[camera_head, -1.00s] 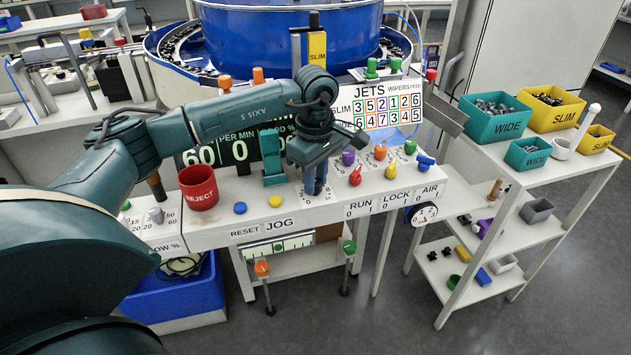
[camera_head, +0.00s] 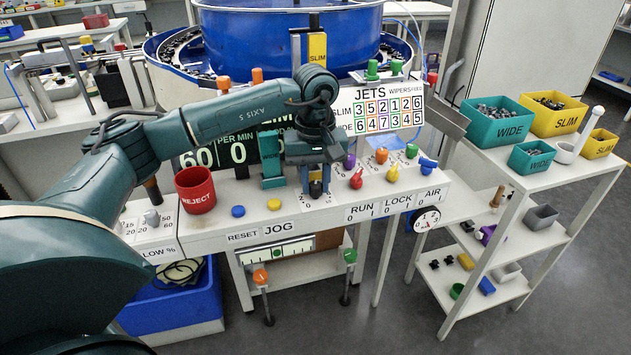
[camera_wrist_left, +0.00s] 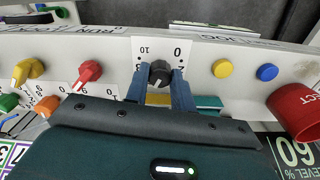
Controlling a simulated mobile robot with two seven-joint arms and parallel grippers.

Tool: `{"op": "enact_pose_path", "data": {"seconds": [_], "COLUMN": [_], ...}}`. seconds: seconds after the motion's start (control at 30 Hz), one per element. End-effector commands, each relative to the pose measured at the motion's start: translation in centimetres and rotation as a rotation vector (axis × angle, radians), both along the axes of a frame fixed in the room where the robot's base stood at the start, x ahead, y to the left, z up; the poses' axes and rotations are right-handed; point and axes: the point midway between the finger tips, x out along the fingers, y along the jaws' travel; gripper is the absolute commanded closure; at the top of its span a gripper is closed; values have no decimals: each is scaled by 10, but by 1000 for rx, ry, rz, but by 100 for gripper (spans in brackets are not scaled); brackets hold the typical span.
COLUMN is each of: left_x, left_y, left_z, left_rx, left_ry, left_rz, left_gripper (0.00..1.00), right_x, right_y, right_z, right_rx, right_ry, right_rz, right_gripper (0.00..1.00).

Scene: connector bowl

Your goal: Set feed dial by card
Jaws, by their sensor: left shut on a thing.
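The dial is a black knob (camera_wrist_left: 160,73) on a white plate with printed numbers including 0 and 10. A pale pointer mark shows on the knob. In the head view the knob (camera_head: 315,189) sits at the front of the white panel. My left gripper (camera_wrist_left: 161,78) comes down from above, its two blue fingers shut on the knob's sides; it also shows in the head view (camera_head: 315,184). The card (camera_head: 388,108), headed JETS, stands behind, with SLIM and WIDE rows of coloured numbers. A yellow SLIM sign (camera_head: 317,47) hangs above. My right gripper is out of view.
A red REJECT cup (camera_head: 195,190) stands left of the dial, with blue (camera_head: 238,211) and yellow (camera_head: 274,204) buttons between. Red (camera_head: 356,180) and yellow (camera_head: 393,174) knobs sit close on the right. A teal block (camera_head: 271,160) stands just left of the gripper.

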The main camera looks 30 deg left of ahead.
Motion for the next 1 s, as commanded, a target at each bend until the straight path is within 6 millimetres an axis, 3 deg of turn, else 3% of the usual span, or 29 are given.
{"op": "enact_pose_path", "data": {"seconds": [0.6,0.63,0.9,1.0], "left_x": [0,0,0,0], "left_y": [0,0,0,0], "left_z": [2,2,1,0], "left_rx": [-2,-2,0,0], "left_ry": [-3,-3,-1,0], "left_rz": [-46,-45,-45,-45], "left_gripper": [98,75,54,54], "right_x": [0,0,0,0], "right_y": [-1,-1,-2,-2], "right_z": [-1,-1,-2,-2], "right_rx": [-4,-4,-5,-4], "right_ry": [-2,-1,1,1], "right_rz": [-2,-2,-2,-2], "right_gripper": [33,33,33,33]}}
